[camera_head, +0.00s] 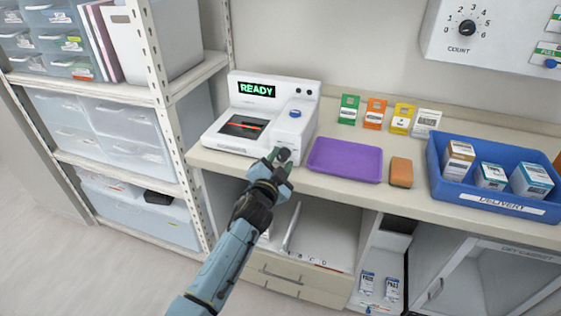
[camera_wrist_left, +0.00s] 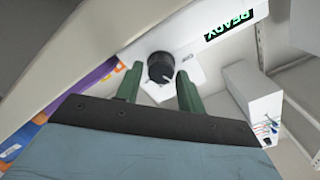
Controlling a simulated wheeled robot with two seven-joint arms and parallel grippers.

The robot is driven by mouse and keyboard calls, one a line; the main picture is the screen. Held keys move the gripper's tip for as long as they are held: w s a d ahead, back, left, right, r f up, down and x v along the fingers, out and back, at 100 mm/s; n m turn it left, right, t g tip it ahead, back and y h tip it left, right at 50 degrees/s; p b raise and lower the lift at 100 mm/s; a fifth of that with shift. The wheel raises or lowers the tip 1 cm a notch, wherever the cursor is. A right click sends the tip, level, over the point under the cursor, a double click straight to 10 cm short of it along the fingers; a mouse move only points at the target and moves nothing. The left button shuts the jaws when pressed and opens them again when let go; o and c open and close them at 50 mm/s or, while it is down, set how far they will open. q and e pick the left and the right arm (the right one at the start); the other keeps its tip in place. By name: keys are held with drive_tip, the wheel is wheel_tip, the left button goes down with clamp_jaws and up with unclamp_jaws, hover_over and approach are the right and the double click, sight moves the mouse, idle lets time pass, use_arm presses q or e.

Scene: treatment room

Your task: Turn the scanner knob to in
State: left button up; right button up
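The white scanner (camera_head: 232,85) stands on the counter with a lit green READY display (camera_head: 257,90) and a red line in its dark window. Its black knob (camera_wrist_left: 161,66) shows in the left wrist view, with a light pointer mark; in the head view my gripper hides it. My left gripper (camera_head: 281,155) is at the scanner's front right. In the left wrist view, the fingers of my left gripper (camera_wrist_left: 159,72) are apart, with the knob between or just beyond their tips. I cannot tell whether they touch it. My right gripper is not in view.
A purple tray (camera_head: 345,160) and an orange sponge (camera_head: 401,172) lie right of the scanner. A blue delivery crate (camera_head: 490,199) holds boxes. Small coloured packets line the back. A shelf rack (camera_head: 165,90) stands close on the left.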

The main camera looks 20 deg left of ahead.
use_arm(q)
drive_tip(key=shift+o, duration=1.2)
drive_tip(key=shift+s, duration=0.1)
drive_tip(key=s+p, duration=0.1)
drive_tip(key=s, duration=1.2)
drive_tip(key=shift+a+p, duration=0.25)
drive_tip(key=shift+p, duration=0.1)
